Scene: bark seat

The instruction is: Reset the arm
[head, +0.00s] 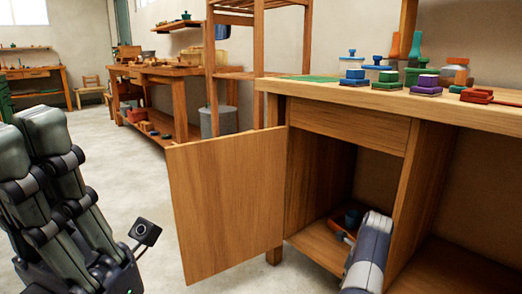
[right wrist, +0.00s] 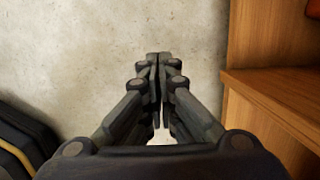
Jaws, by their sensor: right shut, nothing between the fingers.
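My right gripper (right wrist: 157,62) shows in the right wrist view with its dark fingers together and nothing between them, in front of bare grey concrete. In the head view a grey-white part of my right arm (head: 370,250) shows low in front of the open cabinet, and the right gripper cannot be made out there. My left gripper (head: 32,125) points up at the left edge of the head view. Its two fingers stand close side by side, and the gap between them is unclear.
A wooden cabinet door (head: 225,205) stands open. The workbench (head: 470,112) carries several coloured blocks and jars. A second bench (head: 165,72) and a grey bin (head: 219,122) stand behind. The concrete floor (head: 135,185) is clear left of the door.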

